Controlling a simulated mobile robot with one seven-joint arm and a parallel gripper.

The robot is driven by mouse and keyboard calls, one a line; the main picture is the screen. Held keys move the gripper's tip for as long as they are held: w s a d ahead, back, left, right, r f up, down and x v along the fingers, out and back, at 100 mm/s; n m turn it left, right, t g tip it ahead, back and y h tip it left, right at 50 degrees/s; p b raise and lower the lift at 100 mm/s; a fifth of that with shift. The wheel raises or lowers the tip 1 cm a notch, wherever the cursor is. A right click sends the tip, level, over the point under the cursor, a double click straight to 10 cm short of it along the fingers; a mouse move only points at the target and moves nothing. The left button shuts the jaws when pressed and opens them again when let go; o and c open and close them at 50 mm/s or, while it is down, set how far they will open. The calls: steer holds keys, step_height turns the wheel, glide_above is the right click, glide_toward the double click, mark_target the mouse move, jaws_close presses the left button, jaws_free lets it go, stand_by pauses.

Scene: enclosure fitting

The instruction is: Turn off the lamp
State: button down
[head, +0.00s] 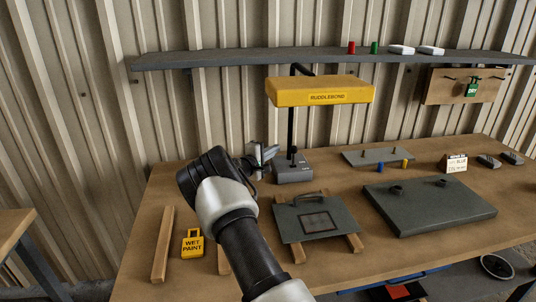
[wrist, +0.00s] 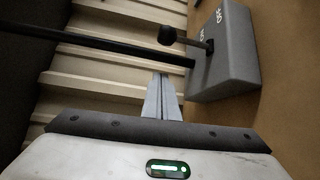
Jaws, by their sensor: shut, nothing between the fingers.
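The lamp has a yellow head (head: 318,91) marked RUDDLEBOND, a dark post (head: 291,128) and a grey base (head: 292,170) on the workbench. In the wrist view the base (wrist: 225,55) is at the upper right, and a short lever with a black knob (wrist: 168,35) sticks out of it. The dark post (wrist: 80,39) crosses the upper left. My gripper (head: 271,152) is just left of the base in the head view. Its fingers (wrist: 162,98) are shut and empty, apart from the knob in the wrist picture. I cannot tell whether the lamp is lit.
On the workbench (head: 160,285), a yellow WET PAINT tag (head: 193,244), wooden strips (head: 163,243), a dark panel (head: 342,212) and a large grey plate (head: 430,208) lie nearer. A shelf (head: 220,59) runs along the corrugated wall above. A pegboard (head: 440,87) hangs at right.

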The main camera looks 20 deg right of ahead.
steer(key=x, duration=0.3)
steer(key=shift+d, duration=0.15)
steer(key=shift+s+d+r, duration=0.1)
steer(key=shift+s, duration=0.5)
steer(key=shift+s+d+r, duration=0.1)
steer(key=shift+s, duration=0.55)
steer(key=shift+s+d, duration=0.15)
steer(key=shift+s, duration=0.55)
